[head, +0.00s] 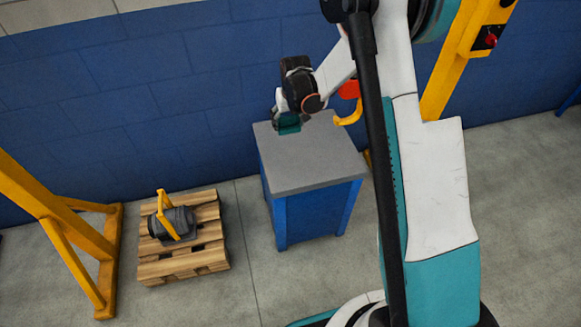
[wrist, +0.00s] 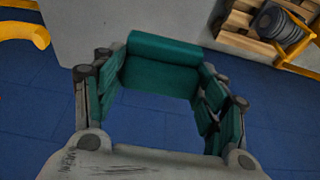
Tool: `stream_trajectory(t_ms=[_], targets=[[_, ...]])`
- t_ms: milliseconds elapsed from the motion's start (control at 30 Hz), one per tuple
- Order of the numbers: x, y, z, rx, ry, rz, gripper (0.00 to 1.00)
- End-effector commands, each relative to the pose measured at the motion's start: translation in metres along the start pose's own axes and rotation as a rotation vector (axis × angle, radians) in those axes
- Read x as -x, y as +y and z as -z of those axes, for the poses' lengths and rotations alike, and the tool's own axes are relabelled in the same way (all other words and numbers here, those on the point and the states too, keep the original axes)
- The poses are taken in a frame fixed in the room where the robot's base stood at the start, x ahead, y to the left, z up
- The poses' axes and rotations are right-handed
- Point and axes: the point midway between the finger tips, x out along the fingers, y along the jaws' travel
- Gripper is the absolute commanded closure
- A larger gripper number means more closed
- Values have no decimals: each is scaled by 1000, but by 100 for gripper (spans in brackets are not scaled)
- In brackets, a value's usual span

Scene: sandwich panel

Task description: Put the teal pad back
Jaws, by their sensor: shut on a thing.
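The teal pad (wrist: 160,75) is a block with a rounded roll along its far edge, and it spans the space between the two fingertips in the wrist view. My gripper (wrist: 158,85) is shut on it, with teal-faced fingers on both sides. In the head view my gripper (head: 288,114) points down at the back left corner of the grey-topped blue cabinet (head: 315,165). The pad also shows there as a small dark teal patch (head: 289,126). I cannot tell whether the pad touches the cabinet top.
A yellow hook (head: 349,117) hangs over the cabinet's back right side. A wooden pallet (head: 185,267) bearing a grey motor-like unit (head: 179,222) lies to the left. A yellow frame (head: 60,225) stands at far left. A blue wall (head: 150,100) is close behind. Most of the cabinet top is bare.

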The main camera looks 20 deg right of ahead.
Motion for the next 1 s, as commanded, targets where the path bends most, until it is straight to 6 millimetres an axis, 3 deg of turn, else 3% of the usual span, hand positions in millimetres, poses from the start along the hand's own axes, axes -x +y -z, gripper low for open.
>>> stream_trajectory(t_ms=[133,267,800,1000], targets=[[10,0,-18,1,-116,-1,53],[4,0,-28,2,-152,-1,53],[-116,0,-66,1,-153,-1,53],[-136,0,-72,1,-153,-1,53]])
